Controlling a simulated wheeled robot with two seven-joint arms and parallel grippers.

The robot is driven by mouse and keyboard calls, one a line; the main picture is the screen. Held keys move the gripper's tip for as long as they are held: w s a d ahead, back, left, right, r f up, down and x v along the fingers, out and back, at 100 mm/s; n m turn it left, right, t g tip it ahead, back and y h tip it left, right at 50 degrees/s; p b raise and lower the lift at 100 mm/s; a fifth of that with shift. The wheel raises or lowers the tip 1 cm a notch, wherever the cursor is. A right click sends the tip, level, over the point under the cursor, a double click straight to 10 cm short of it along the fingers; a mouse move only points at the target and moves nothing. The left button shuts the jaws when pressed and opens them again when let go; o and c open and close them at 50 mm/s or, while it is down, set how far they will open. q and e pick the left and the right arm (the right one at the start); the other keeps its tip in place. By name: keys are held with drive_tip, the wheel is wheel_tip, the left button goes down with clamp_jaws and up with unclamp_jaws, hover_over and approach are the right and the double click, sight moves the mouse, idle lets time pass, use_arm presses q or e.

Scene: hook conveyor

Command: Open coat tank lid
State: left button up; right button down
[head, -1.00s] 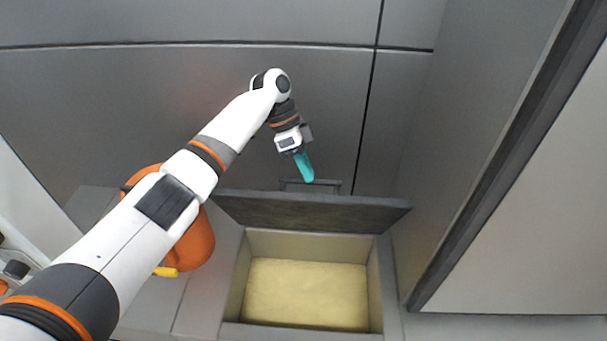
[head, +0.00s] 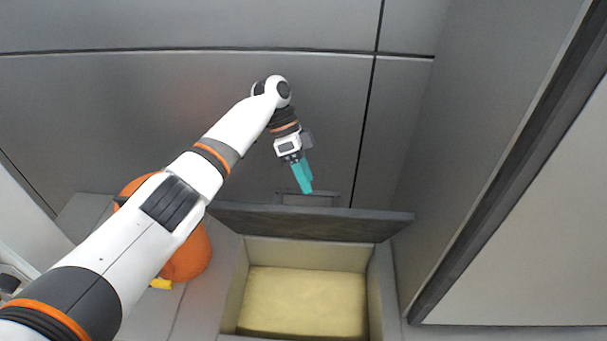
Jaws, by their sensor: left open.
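The coat tank lid (head: 310,222) is a dark grey panel, swung up and standing on edge at the back of the tank. Its handle (head: 308,194) is a thin bar on the lid's far side. The tank (head: 232,300) below is open and holds a pale yellow filling (head: 303,302). My left gripper (head: 305,184) has teal fingers pointing down, just above the handle; I cannot tell whether they touch it. The fingers are open, with little gap visible from this angle. My right gripper is not in view.
An orange rounded object (head: 188,255) with a yellow part (head: 161,284) stands left of the tank, partly behind my left arm. A grey panelled wall (head: 180,110) rises behind the lid. A tall wall with a dark edge (head: 490,180) closes off the right side.

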use_arm(q)
drive_tip(key=shift+s+a+f, duration=0.1)
drive_tip(key=shift+f, duration=0.5)
drive_tip(key=b+v, duration=0.2)
drive_tip(key=v, duration=1.1)
drive_tip(key=shift+d, duration=0.3)
drive_tip(key=shift+r, duration=0.15)
